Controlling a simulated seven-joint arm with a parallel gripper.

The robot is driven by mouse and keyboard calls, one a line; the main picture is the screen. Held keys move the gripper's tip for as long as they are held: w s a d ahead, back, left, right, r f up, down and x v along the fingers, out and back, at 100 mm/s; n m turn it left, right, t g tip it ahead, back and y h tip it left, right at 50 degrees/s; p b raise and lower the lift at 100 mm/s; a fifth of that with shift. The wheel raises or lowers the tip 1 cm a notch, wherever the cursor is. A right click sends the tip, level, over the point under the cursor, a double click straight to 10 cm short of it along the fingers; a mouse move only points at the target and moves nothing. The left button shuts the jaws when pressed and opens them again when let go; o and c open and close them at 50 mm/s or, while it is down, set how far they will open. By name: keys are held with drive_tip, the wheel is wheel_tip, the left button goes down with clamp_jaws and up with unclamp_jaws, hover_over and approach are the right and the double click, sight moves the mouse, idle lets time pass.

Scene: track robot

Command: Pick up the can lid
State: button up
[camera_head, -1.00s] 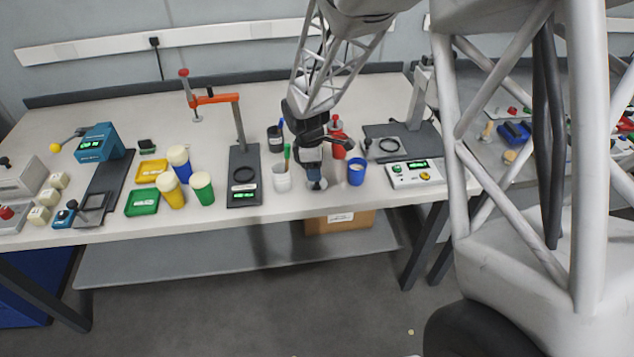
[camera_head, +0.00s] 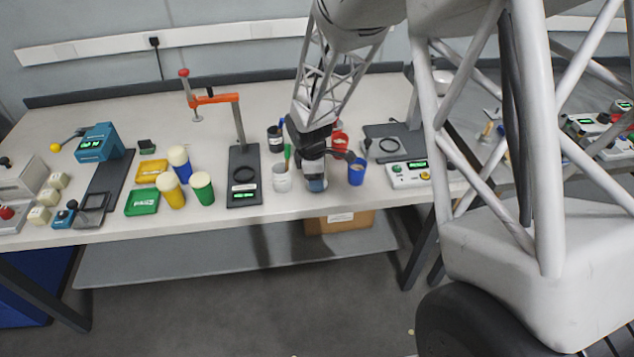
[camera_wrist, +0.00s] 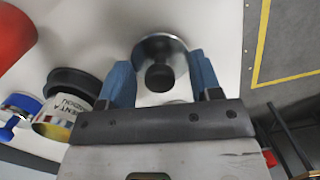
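The can lid (camera_wrist: 150,48), a round silver disc with a dark knob (camera_wrist: 160,77), lies on the white table top in the wrist view. My gripper (camera_wrist: 161,80) is open, with one blue finger on each side of the knob. I cannot tell whether either finger touches it. In the head view my gripper (camera_head: 317,186) points down near the table's front edge and hides most or all of the lid.
A labelled can (camera_wrist: 55,122) and a red object (camera_wrist: 14,36) are left in the wrist view. The table's front edge is close.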

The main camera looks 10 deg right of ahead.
drive_tip(key=c, duration=0.9)
drive_tip(key=shift+c, duration=0.2)
drive_tip(key=shift+r, duration=0.1)
drive_tip(key=shift+r, duration=0.7)
wheel_tip(320, 180, up, 2)
drive_tip(key=shift+r, duration=0.15)
drive_tip(key=s, duration=0.5)
drive_tip(key=s+d, duration=0.1)
drive_tip(key=s, duration=0.4)
drive_tip(key=s+r, duration=0.1)
drive_tip(key=s, duration=0.5)
drive_tip(key=shift+d, duration=0.35)
drive_tip(key=shift+w, duration=0.1)
drive_tip(key=w+a+r+m, duration=0.1)
drive_tip(key=w+r, duration=0.2)
drive_tip(key=w, duration=0.6)
drive_tip(key=w+a+r, duration=0.1)
drive_tip(key=w+r, duration=0.1)
drive_tip(key=w, duration=0.8)
drive_tip(key=w+r+m, duration=0.1)
drive_tip(key=w+r, duration=0.2)
drive_tip(key=w, duration=0.7)
drive_tip(key=shift+a+r+m+g, duration=0.3)
drive_tip(key=shift+a+r, duration=0.05)
drive_tip(key=shift+a, duration=0.05)
